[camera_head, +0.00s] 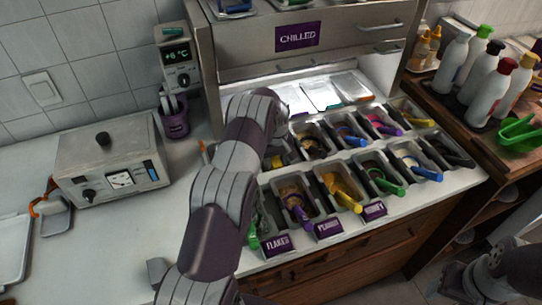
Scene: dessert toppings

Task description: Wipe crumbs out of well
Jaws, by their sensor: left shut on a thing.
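The wells stand in two rows of grey tubs on the white counter, several with coloured scoops; one front tub (341,191) has a yellow scoop. My left arm reaches up across the counter, and its gripper (276,150) is at the left end of the back row, partly hidden by the arm. It is shut on a small yellow thing (277,161), mostly hidden; I cannot tell what it is or whether it touches a well. Crumbs cannot be made out. Part of my right arm shows at the bottom right, but its gripper does not.
A chilled cabinet (345,30) stands behind the wells. A grey box with a dial (110,158) and a purple cup (175,122) are at the left. The left counter front is mostly clear.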

